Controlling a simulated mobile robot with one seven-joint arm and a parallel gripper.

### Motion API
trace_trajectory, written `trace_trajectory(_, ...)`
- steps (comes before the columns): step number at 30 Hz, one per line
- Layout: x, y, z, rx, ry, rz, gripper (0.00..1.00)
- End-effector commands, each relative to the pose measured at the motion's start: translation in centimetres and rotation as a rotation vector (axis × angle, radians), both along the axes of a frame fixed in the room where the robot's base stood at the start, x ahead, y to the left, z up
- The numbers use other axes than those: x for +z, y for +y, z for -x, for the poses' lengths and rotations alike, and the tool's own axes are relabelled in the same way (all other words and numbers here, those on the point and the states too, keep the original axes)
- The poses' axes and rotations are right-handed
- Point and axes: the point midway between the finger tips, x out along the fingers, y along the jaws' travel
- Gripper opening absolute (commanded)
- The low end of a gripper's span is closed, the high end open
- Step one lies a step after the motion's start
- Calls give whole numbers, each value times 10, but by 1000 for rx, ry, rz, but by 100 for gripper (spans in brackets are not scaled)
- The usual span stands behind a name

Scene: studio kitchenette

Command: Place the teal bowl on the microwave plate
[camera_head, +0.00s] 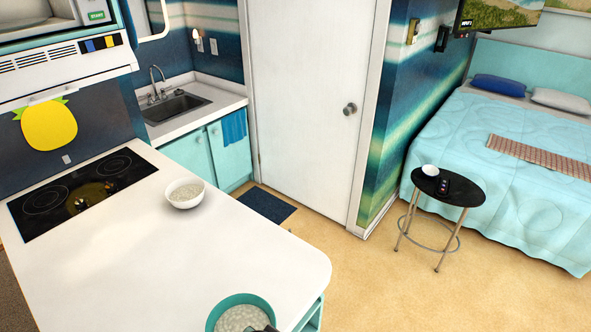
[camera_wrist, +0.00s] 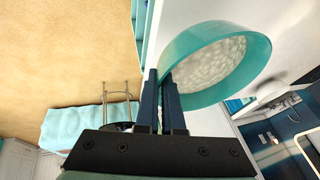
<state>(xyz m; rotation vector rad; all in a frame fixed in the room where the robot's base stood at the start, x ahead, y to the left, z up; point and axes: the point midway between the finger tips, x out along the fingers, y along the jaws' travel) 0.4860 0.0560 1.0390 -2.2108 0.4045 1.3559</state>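The teal bowl (camera_head: 228,303), with a pale speckled inside, is at the bottom of the head view, over the front end of the white counter. It also shows large in the wrist view (camera_wrist: 190,45). My gripper (camera_wrist: 166,78) is shut on the bowl's rim, with one finger on each side of the wall. In the head view only a dark bit of my gripper (camera_head: 268,329) shows at the bottom edge. The microwave (camera_head: 97,15) is cut off at the top left. Its plate is not in view.
A white bowl (camera_head: 185,203) stands on the counter (camera_head: 245,250) beside the dark cooktop (camera_head: 80,193). A vent hood (camera_head: 60,65) juts out below the microwave. A round black stool (camera_head: 460,192) carries small items. Tan floor lies open right of the counter.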

Motion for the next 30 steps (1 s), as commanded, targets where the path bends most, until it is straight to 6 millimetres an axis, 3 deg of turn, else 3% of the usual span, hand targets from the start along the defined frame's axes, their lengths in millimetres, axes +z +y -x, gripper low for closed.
trace_trajectory(3, -24, -18, 15, 151, -5, -1, 0)
trace_trajectory(12, -52, -47, 52, 494, -5, -2, 0)
trace_trajectory(19, -57, -55, 68, 633, -5, 0, 0)
trace_trajectory(30, -56, -57, 70, 651, -6, 0, 0)
